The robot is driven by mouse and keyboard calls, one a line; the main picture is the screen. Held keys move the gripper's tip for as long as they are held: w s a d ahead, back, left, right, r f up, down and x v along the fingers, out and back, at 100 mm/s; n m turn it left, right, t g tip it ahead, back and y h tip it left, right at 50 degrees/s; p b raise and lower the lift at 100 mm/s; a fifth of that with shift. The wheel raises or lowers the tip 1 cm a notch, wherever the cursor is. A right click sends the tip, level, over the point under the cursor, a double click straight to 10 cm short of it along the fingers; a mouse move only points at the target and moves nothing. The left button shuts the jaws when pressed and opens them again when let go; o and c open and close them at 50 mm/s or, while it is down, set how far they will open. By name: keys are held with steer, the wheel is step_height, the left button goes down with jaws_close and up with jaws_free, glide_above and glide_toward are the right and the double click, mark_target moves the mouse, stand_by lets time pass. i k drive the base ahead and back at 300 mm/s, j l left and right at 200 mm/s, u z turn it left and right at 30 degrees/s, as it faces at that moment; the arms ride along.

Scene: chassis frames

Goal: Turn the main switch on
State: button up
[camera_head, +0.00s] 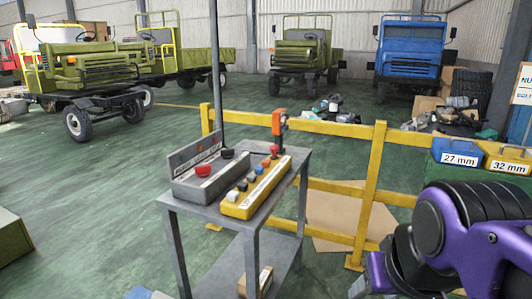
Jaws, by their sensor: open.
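A grey control box (208,178) with an upright lettered back plate stands on a grey metal stand. It carries a red knob (203,170) and a black knob (228,153). A yellow control box (255,190) lies beside it with a row of coloured buttons and a white label strip. The lettering is too small to read, so I cannot tell which control is the main switch or its position. My purple and black arm enters at the lower right, apart from the boxes. Its fingertips do not show.
An orange and black device (279,125) stands at the yellow box's far end. The stand (190,208) has a lower shelf. A yellow railing (370,190) runs behind and to the right. Blue (459,159) and yellow (510,165) cases sit at right. Green floor is open at left.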

mark_target(204, 171)
steer(key=i+l+u, duration=0.15)
steer(key=i+u, duration=0.15)
steer(key=i, duration=0.15)
steer(key=i+l+u, duration=0.3)
steer(key=i, duration=0.15)
